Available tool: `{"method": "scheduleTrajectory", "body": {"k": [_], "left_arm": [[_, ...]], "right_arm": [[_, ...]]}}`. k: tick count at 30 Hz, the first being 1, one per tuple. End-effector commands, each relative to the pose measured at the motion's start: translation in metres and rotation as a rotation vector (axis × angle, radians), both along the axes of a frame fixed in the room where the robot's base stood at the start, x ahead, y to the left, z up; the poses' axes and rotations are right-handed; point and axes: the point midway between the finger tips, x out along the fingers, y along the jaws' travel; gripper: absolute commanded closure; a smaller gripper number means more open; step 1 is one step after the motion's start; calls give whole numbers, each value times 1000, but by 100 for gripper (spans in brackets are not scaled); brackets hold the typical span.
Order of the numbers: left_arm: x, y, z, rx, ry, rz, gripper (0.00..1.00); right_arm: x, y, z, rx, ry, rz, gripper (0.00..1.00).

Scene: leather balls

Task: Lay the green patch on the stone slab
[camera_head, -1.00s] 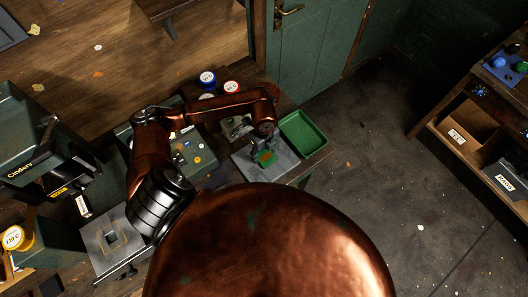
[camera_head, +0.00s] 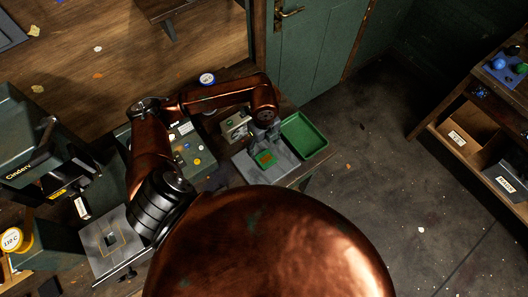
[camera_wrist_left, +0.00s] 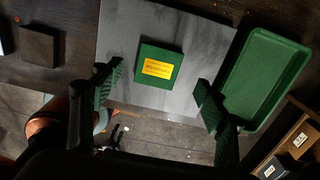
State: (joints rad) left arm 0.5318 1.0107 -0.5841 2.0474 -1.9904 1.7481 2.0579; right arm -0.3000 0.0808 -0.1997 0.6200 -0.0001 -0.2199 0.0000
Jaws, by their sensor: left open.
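The green patch (camera_head: 264,158) is a small green square with a yellow-orange label. It lies flat on the grey stone slab (camera_head: 284,170) on the bench. In the left wrist view the patch (camera_wrist_left: 159,66) sits on the slab (camera_wrist_left: 121,30), with bare slab around it. My left gripper (camera_wrist_left: 155,92) is open, its two dark green fingers apart on either side of the patch and not touching it in that view. In the head view the left gripper (camera_head: 264,143) is just above and beside the patch. My right gripper does not show.
A green tray (camera_head: 304,136) stands right beside the slab; it also shows in the left wrist view (camera_wrist_left: 262,78). A control box with buttons (camera_head: 187,158) and a small grey device (camera_head: 235,126) stand left of the slab.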

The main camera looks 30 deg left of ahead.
Motion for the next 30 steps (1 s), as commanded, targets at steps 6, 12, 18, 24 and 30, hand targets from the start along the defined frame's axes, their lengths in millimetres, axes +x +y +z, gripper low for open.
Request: {"method": "scheduleTrajectory", "body": {"k": [6,12,18,24,30], "left_arm": [[1,0,37,0,-2,-1,33],[0,0,51,0,-1,0,33],[0,0,52,0,0,0,33],[0,0,52,-1,0,0,33],[0,0,52,-1,0,0,33]], "right_arm": [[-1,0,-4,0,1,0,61],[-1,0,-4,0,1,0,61],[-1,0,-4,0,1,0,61],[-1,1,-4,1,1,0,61],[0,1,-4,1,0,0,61]]}}
